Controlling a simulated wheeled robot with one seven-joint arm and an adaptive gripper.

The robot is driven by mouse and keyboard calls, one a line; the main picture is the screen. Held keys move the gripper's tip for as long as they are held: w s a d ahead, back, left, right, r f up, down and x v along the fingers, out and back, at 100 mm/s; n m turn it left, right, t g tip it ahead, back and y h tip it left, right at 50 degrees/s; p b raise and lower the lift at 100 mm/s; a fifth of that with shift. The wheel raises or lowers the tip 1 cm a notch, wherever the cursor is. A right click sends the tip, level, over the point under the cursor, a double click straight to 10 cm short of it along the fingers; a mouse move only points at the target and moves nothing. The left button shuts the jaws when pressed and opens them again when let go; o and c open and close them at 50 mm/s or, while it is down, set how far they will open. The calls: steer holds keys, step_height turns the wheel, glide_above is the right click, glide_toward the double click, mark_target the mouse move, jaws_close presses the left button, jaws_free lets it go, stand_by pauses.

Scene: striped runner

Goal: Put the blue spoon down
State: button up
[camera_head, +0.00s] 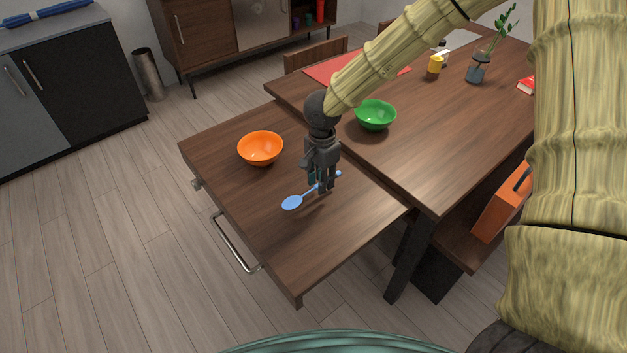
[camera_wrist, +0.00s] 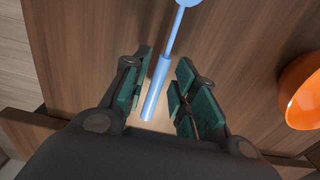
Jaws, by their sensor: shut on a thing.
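The blue spoon (camera_head: 292,202) is at the wooden side table, with its bowl pointing to the lower left and its handle running between my fingers. My gripper (camera_head: 326,188) points down and is shut on the spoon's handle. In the wrist view the blue handle (camera_wrist: 157,85) runs between the green finger pads of my gripper (camera_wrist: 162,75), and the spoon's bowl is cut off by the top edge. The spoon is at or just above the side table's top (camera_head: 250,210); I cannot tell whether it touches. The fingers hide part of the handle in the head view.
An orange bowl (camera_head: 260,148) stands on the side table to the left, also at the right of the wrist view (camera_wrist: 302,92). A green bowl (camera_head: 375,114) stands on the larger dining table (camera_head: 450,150). The side table's front area is clear.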

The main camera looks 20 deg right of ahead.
steer(key=shift+w+a+f, duration=0.1)
steer(key=shift+w+a, duration=0.15)
steer(key=shift+w, duration=0.5)
steer(key=shift+w+a+f, duration=0.1)
steer(key=shift+w+a, duration=0.1)
steer(key=shift+w, duration=0.5)
steer(key=shift+f, duration=1.7)
steer(key=shift+f, duration=0.1)
steer(key=o, duration=1)
steer(key=shift+c, duration=0.2)
step_height(320, 180, up, 12)
steer(key=shift+a, duration=0.1)
